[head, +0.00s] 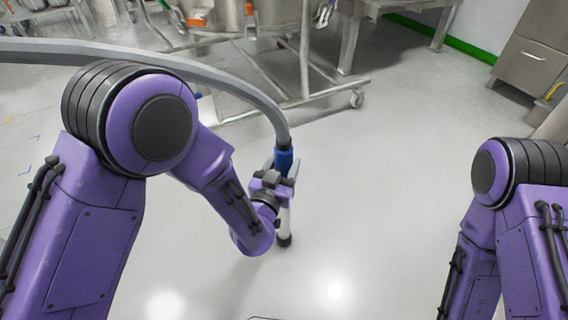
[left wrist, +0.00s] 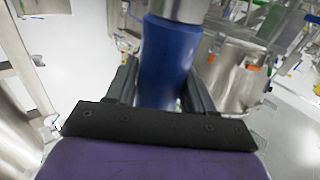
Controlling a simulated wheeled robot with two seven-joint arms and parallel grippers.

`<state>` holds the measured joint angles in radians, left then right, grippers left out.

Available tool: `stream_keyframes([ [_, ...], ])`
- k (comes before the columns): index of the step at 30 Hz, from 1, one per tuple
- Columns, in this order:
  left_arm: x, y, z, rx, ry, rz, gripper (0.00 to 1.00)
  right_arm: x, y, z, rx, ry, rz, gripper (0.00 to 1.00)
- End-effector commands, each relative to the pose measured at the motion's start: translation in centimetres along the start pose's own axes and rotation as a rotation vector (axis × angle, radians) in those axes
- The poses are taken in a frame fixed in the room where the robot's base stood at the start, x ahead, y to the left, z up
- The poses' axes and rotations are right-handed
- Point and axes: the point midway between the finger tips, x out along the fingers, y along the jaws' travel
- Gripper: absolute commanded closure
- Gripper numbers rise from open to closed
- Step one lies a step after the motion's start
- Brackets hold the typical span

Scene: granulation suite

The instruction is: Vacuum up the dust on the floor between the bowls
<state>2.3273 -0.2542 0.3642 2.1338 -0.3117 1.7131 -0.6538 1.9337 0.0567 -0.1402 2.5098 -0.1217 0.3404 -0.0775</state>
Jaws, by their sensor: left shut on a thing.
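My left gripper (head: 277,178) is shut on the vacuum wand by its blue cuff (head: 284,160). The blue cuff (left wrist: 168,60) also stands between the fingers in the left wrist view. A grey hose (head: 225,77) arches from the cuff to the upper left. The wand's pale tube points down past the gripper to a dark nozzle (head: 284,241) at or just above the floor. Steel bowls on a wheeled frame (head: 278,14) stand at the top of the head view; one steel bowl (left wrist: 236,76) shows in the left wrist view. I cannot make out dust. My right gripper is out of view.
The pale floor (head: 375,200) is open around the nozzle and to its right. A frame leg with a caster (head: 356,99) stands beyond it. A steel table leg (head: 348,45) is at the back, and a steel cabinet (head: 532,55) is at the upper right.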

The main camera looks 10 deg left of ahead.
Motion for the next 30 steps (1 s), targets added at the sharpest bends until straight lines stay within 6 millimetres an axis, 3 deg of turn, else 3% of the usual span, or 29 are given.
stream_keyframes([
  [5, 0.1, 0.0, -0.6, 0.0, 0.003, -0.001, 0.77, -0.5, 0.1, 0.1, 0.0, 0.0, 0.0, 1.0],
  [21, 0.0, 0.0, -8.1, 0.001, 0.002, 0.0, 0.77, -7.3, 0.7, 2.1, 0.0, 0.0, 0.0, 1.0],
  [30, 0.0, 0.0, -8.1, 0.0, 0.002, 0.0, 0.77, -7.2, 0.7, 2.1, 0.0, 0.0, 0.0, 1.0],
])
